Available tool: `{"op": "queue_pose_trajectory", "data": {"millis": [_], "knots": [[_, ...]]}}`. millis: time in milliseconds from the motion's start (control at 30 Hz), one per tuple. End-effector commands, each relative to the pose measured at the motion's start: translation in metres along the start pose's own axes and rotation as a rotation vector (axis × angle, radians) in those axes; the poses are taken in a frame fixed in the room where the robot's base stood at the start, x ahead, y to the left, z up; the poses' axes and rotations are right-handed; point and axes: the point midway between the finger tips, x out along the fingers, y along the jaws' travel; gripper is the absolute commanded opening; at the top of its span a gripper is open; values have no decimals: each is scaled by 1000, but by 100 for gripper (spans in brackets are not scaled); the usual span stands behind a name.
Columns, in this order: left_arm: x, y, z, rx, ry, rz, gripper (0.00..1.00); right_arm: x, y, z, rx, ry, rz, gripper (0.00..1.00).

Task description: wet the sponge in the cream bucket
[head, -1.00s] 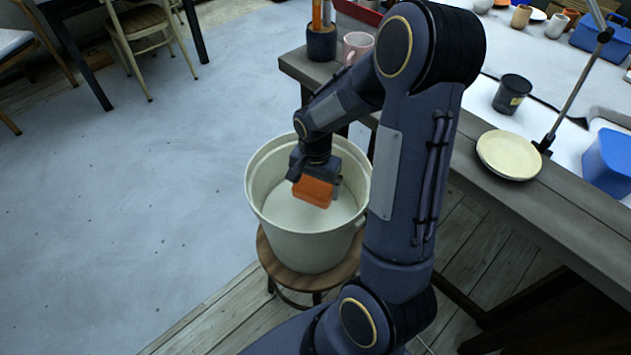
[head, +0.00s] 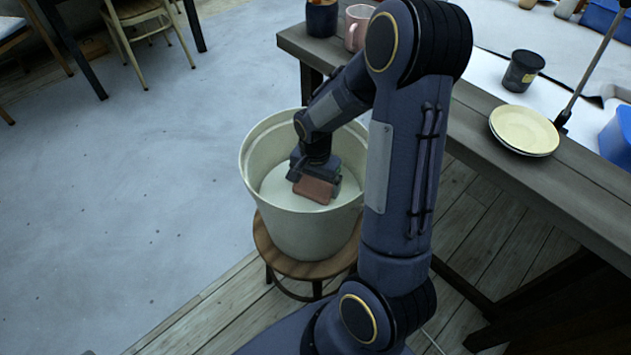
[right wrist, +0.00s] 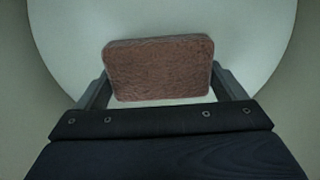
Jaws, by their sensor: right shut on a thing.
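The cream bucket (head: 310,236) stands upright on a round wooden stool, with pale liquid (head: 275,186) inside. My right gripper (head: 316,187) reaches down into the bucket and is shut on the sponge (head: 315,189). The sponge is a dull reddish-brown block. In the right wrist view the sponge (right wrist: 160,70) sits between the two fingers (right wrist: 160,85), with the pale liquid around and behind it. How deep its lower edge sits in the liquid I cannot tell. My left gripper is not in view.
The stool (head: 272,248) stands close to the wooden workbench (head: 480,140). The floor to the left is clear, with chairs (head: 140,20) at the back.

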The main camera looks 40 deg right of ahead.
Motion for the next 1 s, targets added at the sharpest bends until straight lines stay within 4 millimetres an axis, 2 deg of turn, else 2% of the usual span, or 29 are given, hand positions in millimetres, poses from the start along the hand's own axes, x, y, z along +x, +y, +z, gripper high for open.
{"op": "queue_pose_trajectory", "data": {"millis": [533,1000], "knots": [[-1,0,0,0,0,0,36,-1,0,0,0,0,0,72],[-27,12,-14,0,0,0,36,-39,0,0,0,0,-1,72]]}}
